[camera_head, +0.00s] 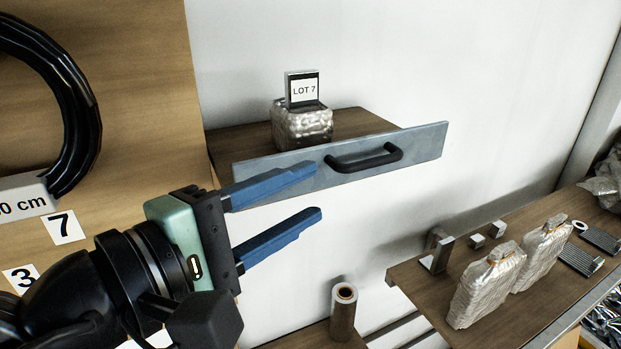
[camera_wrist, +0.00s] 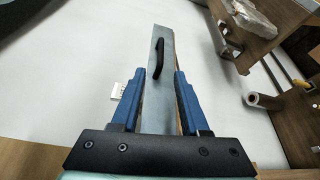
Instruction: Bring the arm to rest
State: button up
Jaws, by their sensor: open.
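My gripper (camera_head: 320,190) is open and empty, its two blue fingers pointing right in the head view. In the wrist view my gripper (camera_wrist: 154,72) also shows its fingers apart, with the drawer front seen between and beyond them. The upper finger overlaps the lower left part of the grey drawer front (camera_head: 425,148) in the head view. The black handle (camera_head: 364,158) on that front lies to the right of the fingertips and is clear of them. The handle also shows in the wrist view (camera_wrist: 157,58). I cannot tell whether a finger touches the front.
Behind the front, a wrapped silvery block (camera_head: 303,127) with a LOT 7 label (camera_head: 304,90) sits on a brown board (camera_head: 240,143). A lower shelf (camera_head: 425,287) at right holds two wrapped bottles (camera_head: 487,285). A brown roll (camera_head: 343,312) stands below. A wooden panel (camera_head: 140,110) is at left.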

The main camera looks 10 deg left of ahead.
aim_at(324, 166)
jog(key=w+d+r+m+t+y+b, duration=0.2)
jog(key=w+m+t+y+b, duration=0.25)
jog(key=t+b, duration=0.2)
jog(key=s+d+r+m+t+y+b, duration=0.4)
jog(key=s+d+r+m+t+b, duration=0.1)
jog(key=s+m, duration=0.3)
jog(key=shift+s+d+r+m+t, duration=0.2)
jog(key=shift+r+m+t, duration=0.45)
jog(key=shift+m, duration=0.1)
jog(key=shift+y, duration=0.25)
